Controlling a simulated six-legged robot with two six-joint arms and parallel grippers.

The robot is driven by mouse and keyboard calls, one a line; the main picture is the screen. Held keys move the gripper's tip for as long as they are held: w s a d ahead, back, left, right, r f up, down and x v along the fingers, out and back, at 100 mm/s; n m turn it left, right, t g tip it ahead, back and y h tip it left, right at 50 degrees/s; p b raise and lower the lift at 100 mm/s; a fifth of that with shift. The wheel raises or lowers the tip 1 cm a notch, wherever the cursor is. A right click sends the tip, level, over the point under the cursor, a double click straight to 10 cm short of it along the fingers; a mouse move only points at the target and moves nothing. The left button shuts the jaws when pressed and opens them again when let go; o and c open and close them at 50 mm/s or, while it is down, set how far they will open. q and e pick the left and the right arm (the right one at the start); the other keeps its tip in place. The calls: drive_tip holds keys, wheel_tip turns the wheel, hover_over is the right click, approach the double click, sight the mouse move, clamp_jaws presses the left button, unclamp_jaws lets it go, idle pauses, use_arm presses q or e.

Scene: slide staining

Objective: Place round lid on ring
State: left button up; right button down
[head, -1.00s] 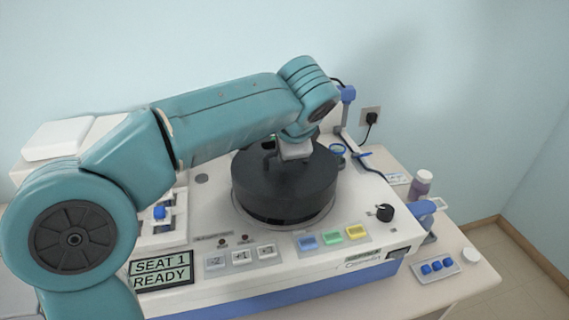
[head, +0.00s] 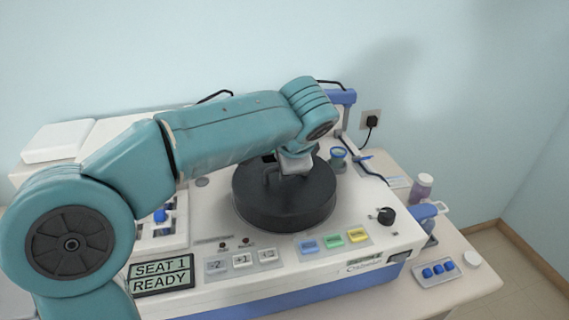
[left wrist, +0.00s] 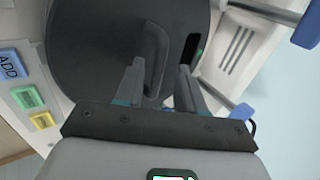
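The round black lid (head: 300,208) lies level on top of the white machine, in the middle of the head view. The ring under it is mostly covered by the lid. The lid's raised handle (left wrist: 157,55) shows in the left wrist view. My left gripper (left wrist: 158,75) is open there, with one finger on each side of the handle's near end and gaps visible between. In the head view my left gripper (head: 294,162) is above the lid, its fingers largely hidden by my wrist. My right gripper is in neither view.
The machine's front has grey, blue, green and yellow buttons (head: 333,241), a black knob (head: 385,215) and a display reading SEAT 1 READY (head: 162,274). A blue stand (head: 345,98) and a small beaker (head: 338,160) are behind right. A bottle (head: 421,187) stands further right.

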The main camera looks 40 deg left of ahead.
use_arm(q)
drive_tip(key=v, duration=1.1)
drive_tip(key=shift+p, duration=0.3)
drive_tip(key=shift+s+d+r, duration=0.1)
